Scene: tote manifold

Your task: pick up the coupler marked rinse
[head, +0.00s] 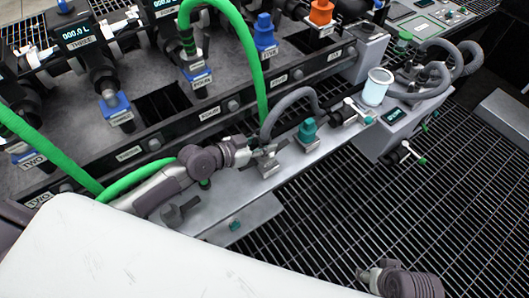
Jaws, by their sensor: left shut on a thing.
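My left gripper (259,154) is at the front ledge of the manifold, shut on a small coupler at the lower end of a grey hose (289,96). The fingers hide most of this coupler, and I cannot read a rinse marking on it. A grey block (269,168) with a small label is just below the fingers; I cannot tell whether the coupler touches it. A teal coupler (308,131) stands on the ledge to the right. Part of my right arm shows at the bottom right, with its small tip (366,276) over the grating; its finger state is unclear.
Green hoses (261,75) arch over the manifold (222,119), which carries blue and orange couplers. Open floor grating (440,190) lies to the right.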

